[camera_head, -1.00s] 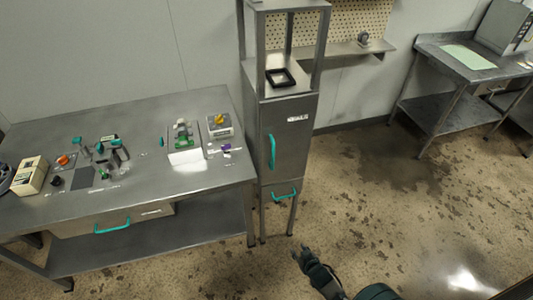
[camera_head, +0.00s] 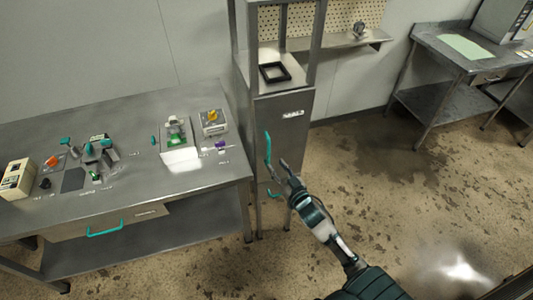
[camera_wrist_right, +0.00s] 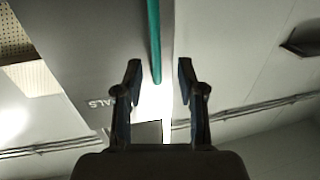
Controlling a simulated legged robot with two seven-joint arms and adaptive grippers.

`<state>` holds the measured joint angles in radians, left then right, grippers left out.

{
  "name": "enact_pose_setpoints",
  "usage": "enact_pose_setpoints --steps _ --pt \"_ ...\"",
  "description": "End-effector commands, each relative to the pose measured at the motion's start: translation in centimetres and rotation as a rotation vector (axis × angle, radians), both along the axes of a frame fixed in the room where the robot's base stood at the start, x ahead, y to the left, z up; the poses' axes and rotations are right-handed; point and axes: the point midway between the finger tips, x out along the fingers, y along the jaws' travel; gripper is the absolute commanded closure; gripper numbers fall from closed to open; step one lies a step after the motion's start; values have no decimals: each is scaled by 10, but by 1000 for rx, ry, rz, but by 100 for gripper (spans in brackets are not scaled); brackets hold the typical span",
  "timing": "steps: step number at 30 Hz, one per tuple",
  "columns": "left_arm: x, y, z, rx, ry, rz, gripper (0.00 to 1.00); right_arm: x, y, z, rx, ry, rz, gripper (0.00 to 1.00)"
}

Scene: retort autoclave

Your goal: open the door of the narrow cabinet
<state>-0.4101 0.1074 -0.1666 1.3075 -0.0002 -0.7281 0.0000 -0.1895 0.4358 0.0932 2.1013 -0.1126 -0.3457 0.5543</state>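The narrow cabinet (camera_head: 292,138) is a tall grey metal unit with a shut door. Its upright teal door handle (camera_head: 267,148) is near the door's left edge. My right gripper (camera_head: 279,170) is open just in front of the door, by the lower end of the handle. In the right wrist view the handle (camera_wrist_right: 154,38) runs down between the two open fingers (camera_wrist_right: 159,76), and I see no finger closed on it; depth is hard to tell. My left gripper is not in view.
A steel bench (camera_head: 130,182) with several devices stands close on the left. A black frame (camera_head: 274,72) lies on the cabinet's open shelf. Floor to the right is clear up to another table (camera_head: 440,48).

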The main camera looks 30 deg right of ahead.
Motion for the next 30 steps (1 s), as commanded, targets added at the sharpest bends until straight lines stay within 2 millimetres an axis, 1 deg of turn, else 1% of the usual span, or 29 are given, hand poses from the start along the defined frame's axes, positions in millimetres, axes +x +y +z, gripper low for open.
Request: enact_pose_setpoints --steps 1,3,6,9,12,15,23,24,25,28,30 --pt "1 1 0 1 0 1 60 13 -2 0 -1 -2 -1 61" --pt "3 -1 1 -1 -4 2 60 29 -3 0 0 -2 -2 61" --pt "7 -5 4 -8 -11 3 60 49 -2 0 -2 -1 -1 61" --pt "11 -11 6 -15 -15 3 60 63 -1 0 -2 -1 -1 61" --pt "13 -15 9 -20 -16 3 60 73 0 1 -4 -1 0 61" --pt "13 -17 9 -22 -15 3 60 78 1 1 -5 0 0 61" --pt "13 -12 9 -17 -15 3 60 79 -2 0 -2 1 0 61" --pt "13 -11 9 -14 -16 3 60 79 -2 0 -2 1 -1 66" --pt "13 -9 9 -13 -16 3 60 79 -2 0 -2 1 -1 73" --pt "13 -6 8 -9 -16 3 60 79 -3 0 -2 1 -1 98" --pt "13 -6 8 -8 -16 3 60 79 -2 0 -2 2 0 100"
